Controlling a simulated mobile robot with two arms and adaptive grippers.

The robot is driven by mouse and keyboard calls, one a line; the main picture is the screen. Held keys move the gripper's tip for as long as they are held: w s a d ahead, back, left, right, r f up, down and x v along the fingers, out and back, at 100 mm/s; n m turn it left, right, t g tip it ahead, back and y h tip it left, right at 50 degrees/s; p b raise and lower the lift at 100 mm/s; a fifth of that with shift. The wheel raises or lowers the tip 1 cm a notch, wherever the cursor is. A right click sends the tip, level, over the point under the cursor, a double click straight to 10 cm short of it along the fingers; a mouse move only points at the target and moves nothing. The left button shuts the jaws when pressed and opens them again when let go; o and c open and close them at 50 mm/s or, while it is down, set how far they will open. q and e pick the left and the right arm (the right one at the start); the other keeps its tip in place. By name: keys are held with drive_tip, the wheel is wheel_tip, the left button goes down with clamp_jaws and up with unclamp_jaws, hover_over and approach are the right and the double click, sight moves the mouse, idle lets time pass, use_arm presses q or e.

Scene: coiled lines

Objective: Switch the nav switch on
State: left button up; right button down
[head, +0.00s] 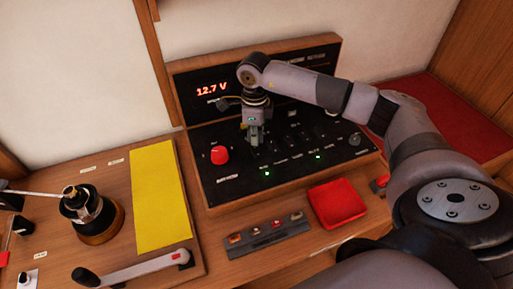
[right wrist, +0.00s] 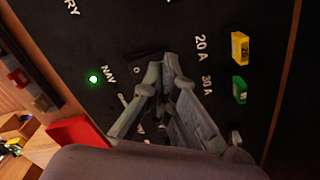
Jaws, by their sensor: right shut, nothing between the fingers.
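The black switch panel (head: 225,185) stands in a wooden frame at the back of the desk. In the right wrist view, the NAV label (right wrist: 108,75) has a lit green lamp (right wrist: 93,79) beside it. The nav switch itself is mostly hidden behind my fingertips, so its lever position cannot be told. My right gripper (head: 254,140) points down over the upper middle of the panel. In the right wrist view its fingers (right wrist: 161,72) are shut and empty, with the tips close to the panel near the NAV row. Contact cannot be told. My left gripper is out of view.
A red knob (head: 219,155) sits left of my gripper; the display (head: 212,90) reads 12.7 V. The wrist view shows a yellow fuse (right wrist: 240,47) and a green fuse (right wrist: 239,90).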

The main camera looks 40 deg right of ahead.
sight(255, 148)
drive_tip(key=shift+r+p, duration=1.3)
drive_tip(key=shift+r, duration=1.3)
drive_tip(key=shift+f, duration=0.1)
